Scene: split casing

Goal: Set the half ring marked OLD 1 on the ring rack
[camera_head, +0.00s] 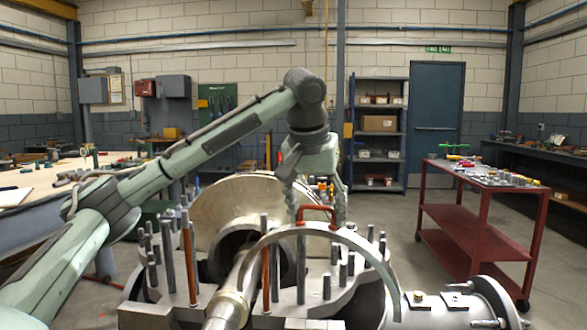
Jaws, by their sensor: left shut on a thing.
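A thin grey half ring (352,239) stands arched, ends down, over the open lower casing (365,278). A red-orange handle (318,208) shows at its top. My left gripper (318,206) points down at this handle and is shut on the half ring there. The mark OLD 1 cannot be read in this view. I cannot make out the ring rack. My right gripper is not in view.
Upright studs (168,255) and orange rods (265,270) stand around the casing, close to the ring. A shaft (232,300) runs through the middle. A red cart (481,180) with small parts stands right. Floor between casing and cart is clear.

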